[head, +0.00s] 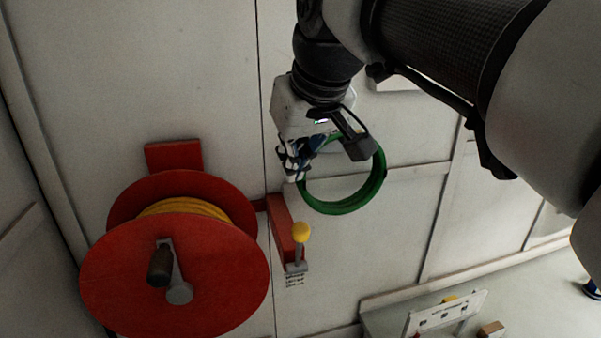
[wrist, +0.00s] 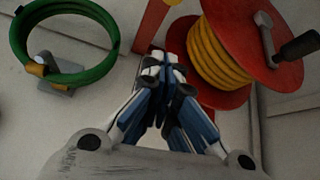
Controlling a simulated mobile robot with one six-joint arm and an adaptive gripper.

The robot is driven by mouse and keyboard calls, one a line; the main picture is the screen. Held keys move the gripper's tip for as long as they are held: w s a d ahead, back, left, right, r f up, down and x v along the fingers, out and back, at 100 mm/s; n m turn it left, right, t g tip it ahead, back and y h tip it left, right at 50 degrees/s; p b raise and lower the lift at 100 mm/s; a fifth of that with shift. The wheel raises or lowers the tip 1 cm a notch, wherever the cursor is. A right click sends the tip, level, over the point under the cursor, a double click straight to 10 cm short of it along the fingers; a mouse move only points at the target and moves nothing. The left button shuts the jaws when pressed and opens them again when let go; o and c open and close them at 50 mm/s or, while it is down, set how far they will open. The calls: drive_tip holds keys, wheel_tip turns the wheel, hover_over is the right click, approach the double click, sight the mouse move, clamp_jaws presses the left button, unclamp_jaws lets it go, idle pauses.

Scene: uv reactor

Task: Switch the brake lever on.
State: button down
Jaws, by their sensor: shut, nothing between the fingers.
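The brake lever is a grey rod with a yellow ball knob (head: 301,231), mounted on a red bracket (head: 283,226) beside the hose reel. In the head view it stands upright, with the knob at its top. In the wrist view the red bracket (wrist: 150,25) shows at the top edge, and only part of the yellow knob (wrist: 172,2) is in frame. My gripper (head: 291,177) is in front of the wall, above the lever in the head view and apart from its knob. Its blue and white fingers (wrist: 161,66) are closed together and empty.
A red reel (head: 110,278) with yellow hose (head: 190,206) and a crank handle (head: 160,266) stands left of the lever. A green hose ring (head: 343,207) hangs on the wall, close beside my gripper. A white panel (head: 447,313) is low at right.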

wheel_tip(320, 180, down, 9)
drive_tip(key=w, duration=0.1)
drive_tip(key=shift+w+f, duration=0.15)
drive_tip(key=shift+w, duration=0.2)
idle(0.6)
drive_tip(key=shift+a, duration=0.15)
drive_tip(key=shift+s+f, duration=0.1)
